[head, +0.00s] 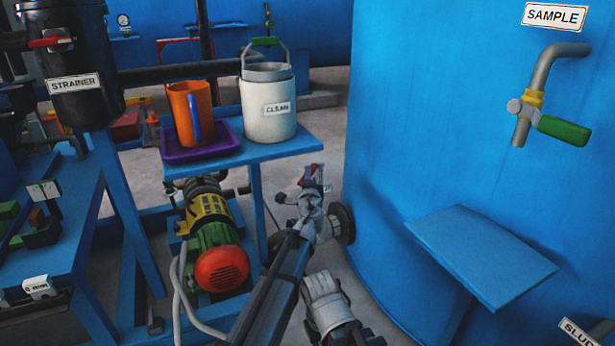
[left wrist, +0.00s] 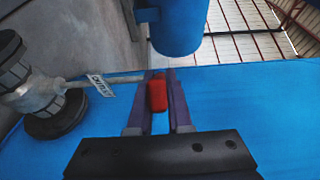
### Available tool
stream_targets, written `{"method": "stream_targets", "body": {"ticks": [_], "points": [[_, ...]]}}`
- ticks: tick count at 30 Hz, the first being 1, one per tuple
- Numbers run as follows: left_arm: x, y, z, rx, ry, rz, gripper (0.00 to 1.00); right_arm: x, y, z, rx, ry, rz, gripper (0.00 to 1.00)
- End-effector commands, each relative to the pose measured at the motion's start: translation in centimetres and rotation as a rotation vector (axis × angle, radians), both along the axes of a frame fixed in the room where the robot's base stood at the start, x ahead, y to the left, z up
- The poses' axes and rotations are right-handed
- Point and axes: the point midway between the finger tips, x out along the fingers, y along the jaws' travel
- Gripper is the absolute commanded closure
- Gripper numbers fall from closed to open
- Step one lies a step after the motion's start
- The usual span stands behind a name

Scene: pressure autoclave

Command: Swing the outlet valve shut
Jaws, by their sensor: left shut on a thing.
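The outlet valve shows in the left wrist view as a grey body with dark round flanges (left wrist: 42,95). A thin lever runs from it to a red grip (left wrist: 158,97), and a small white tag hangs by the lever; I cannot read it surely. My left gripper (left wrist: 160,78) is shut on the red grip, one purple finger on each side. In the head view my left gripper (head: 311,182) is low between the stand and the blue tank, with a bit of red at its tip. The valve's dark flange (head: 343,222) shows behind it, the rest mostly hidden.
The blue tank (head: 420,110) rises close on the right, with a sample tap (head: 545,90) and a small shelf (head: 480,250). Left of my arm are a motor pump (head: 215,250) and a blue stand (head: 290,140) bearing a white bucket (head: 267,122) and an orange jug (head: 188,115).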

Motion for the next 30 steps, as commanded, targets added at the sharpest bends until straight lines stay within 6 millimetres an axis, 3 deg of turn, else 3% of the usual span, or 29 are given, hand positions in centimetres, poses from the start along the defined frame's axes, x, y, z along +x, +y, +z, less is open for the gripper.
{"method": "stream_targets", "body": {"ticks": [4, 5, 12, 23, 30], "points": [[0.0, -0.2, 0.0, 0.0, 0.0, -0.005, 1.0, 0.0, 0.0, 0.0, 0.0, 0.0, 0.0, 0.5], [0.0, -0.2, 0.0, 0.0, 0.0, -0.005, 0.79, 0.0, 0.0, 0.0, 0.0, 0.0, 0.0, 0.5], [0.0, -0.1, 0.0, 0.0, 0.0, -0.004, 0.53, 0.0, 0.0, 0.0, 0.0, 0.0, 0.0, 0.5], [-0.4, 0.1, 0.0, 0.0, 0.0, -0.003, 0.53, 0.0, 0.0, 0.0, 0.0, 0.0, 0.0, 0.5], [-2.8, 0.6, 0.0, 0.0, 0.0, -0.001, 0.53, 0.0, 0.0, 0.0, 0.0, 0.0, 0.0, 0.5]]}}
